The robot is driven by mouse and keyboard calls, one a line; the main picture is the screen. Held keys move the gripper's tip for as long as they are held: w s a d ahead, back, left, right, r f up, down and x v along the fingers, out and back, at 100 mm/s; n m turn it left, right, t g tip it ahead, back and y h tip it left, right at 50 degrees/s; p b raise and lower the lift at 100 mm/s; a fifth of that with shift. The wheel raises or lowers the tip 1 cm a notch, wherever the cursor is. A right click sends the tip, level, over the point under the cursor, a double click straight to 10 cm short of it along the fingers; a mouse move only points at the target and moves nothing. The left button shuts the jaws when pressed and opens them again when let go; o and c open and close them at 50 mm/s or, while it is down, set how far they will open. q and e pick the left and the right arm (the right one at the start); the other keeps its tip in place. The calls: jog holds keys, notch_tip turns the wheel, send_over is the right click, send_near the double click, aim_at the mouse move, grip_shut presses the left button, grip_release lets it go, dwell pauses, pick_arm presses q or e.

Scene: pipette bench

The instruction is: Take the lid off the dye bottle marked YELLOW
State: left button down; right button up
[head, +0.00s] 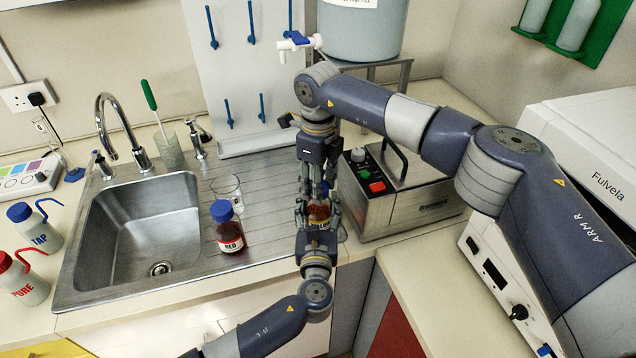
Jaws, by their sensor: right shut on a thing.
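A small bottle (318,212) with reddish-brown contents stands between my two grippers, in the middle of the head view. Its label is mostly covered, so I cannot read the word. My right gripper (318,192) comes down from above and is shut on the bottle's blue lid (325,187), of which only a sliver shows between the fingers. My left gripper (318,208) comes up from below in the picture, with its fingers on both sides of the bottle body. Whether they press on it I cannot tell. I cannot see a gap between lid and bottle.
A bottle marked RED (230,238) with a blue lid stands to the left, in front of a glass beaker (228,190). A metal bath with buttons (400,208) is close on the right. The sink (150,240) and wash bottles (35,232) are farther left.

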jog(key=shift+r, duration=0.25)
dwell(0.3)
jog(key=shift+r, duration=0.9)
pick_arm(q)
jog(key=shift+r, duration=0.1)
pick_arm(e)
jog(key=shift+r, duration=2)
pick_arm(q)
jog(key=c, duration=0.6)
grip_release()
